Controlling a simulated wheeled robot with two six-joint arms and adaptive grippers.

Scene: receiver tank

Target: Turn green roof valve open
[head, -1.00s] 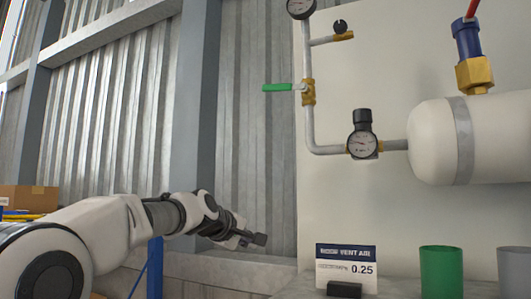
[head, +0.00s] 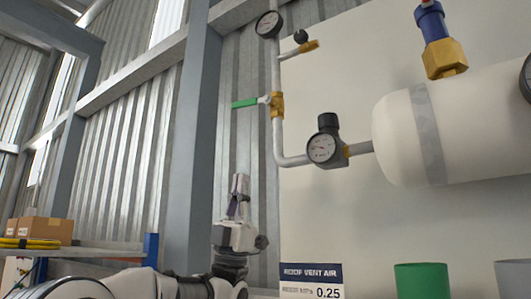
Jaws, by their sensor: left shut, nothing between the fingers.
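The green valve handle (head: 245,103) sticks out level to the left from its brass valve body (head: 277,105) on the vertical grey pipe. The pipe runs down in front of the pale panel. My left gripper (head: 240,184) points upward below the handle and well apart from it. Its fingers are shut with nothing between them. My right gripper does not show. The sign (head: 311,281) at the bottom reads "ROOF VENT AIR" and 0.25.
A round gauge (head: 269,24) tops the pipe, and a regulator with a gauge (head: 322,147) sits lower right. The white tank (head: 470,120) fills the right. A green cup (head: 423,281) stands below it. Cardboard boxes (head: 45,230) sit on a shelf at left.

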